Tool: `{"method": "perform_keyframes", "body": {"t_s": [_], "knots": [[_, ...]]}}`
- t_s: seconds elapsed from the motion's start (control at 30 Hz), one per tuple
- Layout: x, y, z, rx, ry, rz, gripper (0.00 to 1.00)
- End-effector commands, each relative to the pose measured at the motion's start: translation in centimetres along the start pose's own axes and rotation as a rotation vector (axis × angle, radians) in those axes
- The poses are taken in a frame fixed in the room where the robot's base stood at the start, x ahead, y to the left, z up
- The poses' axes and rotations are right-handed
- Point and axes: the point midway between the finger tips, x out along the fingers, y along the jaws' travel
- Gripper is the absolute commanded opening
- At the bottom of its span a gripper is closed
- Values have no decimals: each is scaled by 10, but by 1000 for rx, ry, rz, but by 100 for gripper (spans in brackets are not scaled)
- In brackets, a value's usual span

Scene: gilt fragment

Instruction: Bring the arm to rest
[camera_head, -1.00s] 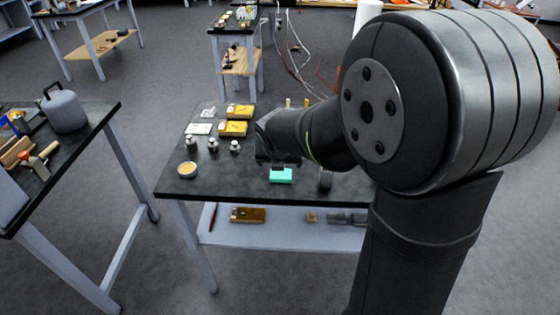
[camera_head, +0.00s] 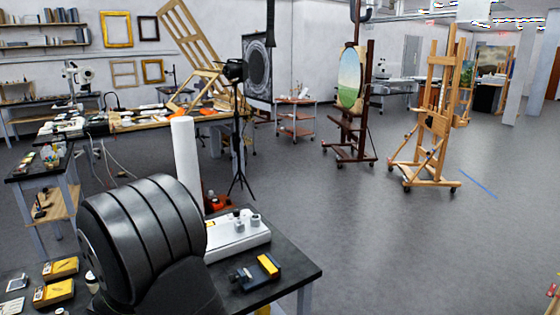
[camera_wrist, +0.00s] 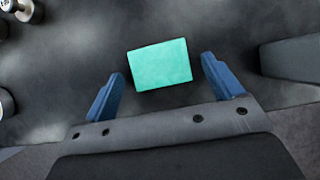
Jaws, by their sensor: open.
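My gripper (camera_wrist: 162,88) shows in the wrist view with its two blue fingers spread wide. It is open and holds nothing. A teal block (camera_wrist: 160,65) lies on the dark table top (camera_wrist: 80,60), ahead of and between the fingertips, with clear space on both sides. In the head view only the large dark joint of my arm shows at the lower left. My gripper and the teal block are hidden or out of that picture.
In the head view, yellow boxes (camera_head: 54,292) lie left of my arm. A white device (camera_head: 238,238) and a black-and-yellow tool (camera_head: 256,272) lie to its right. A white cylinder (camera_head: 186,160) stands behind. Wooden easels (camera_head: 432,130) stand at the back right, with open floor before them.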

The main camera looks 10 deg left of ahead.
Motion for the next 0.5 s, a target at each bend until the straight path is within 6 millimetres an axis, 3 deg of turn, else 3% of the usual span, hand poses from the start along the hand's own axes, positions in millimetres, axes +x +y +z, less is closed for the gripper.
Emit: {"method": "perform_keyframes", "body": {"t_s": [0.17,0.5], "knots": [[10,0,-1,0,0,1,85],[8,0,0,1,0,1,85]]}}
